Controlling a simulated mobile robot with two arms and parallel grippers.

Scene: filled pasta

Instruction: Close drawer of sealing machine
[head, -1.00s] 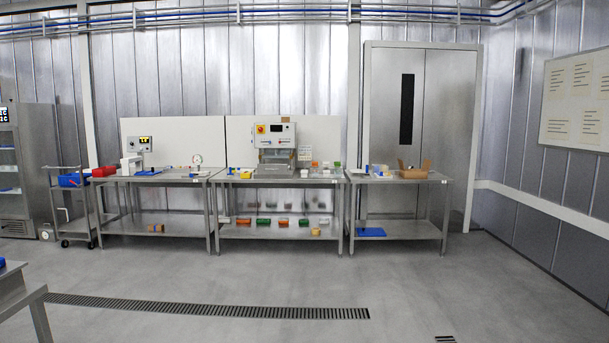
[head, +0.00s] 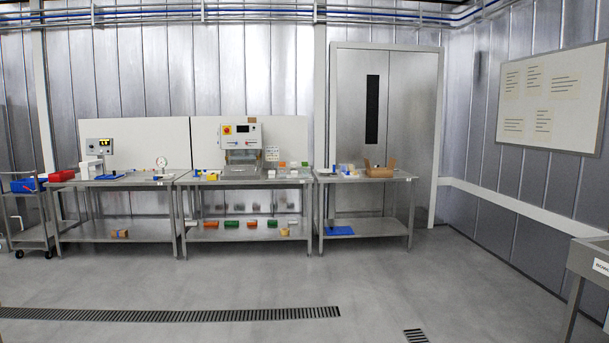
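The sealing machine (head: 242,137) stands on the middle steel table, across the room from me. It has a pale housing with a dark screen and a yellow-and-red switch at the upper left. Its drawer (head: 242,172) shows at the bottom front as a grey tray-like part. From this distance I cannot tell how far the drawer stands out. Neither of my grippers is in view.
The middle table (head: 185,181) holds small coloured containers beside the machine. A left table (head: 72,183) and a right table (head: 398,178) flank it. A cart (head: 30,236) stands far left. A steel table (head: 590,262) edges in at right. The floor ahead is clear, with a drain grate (head: 200,315).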

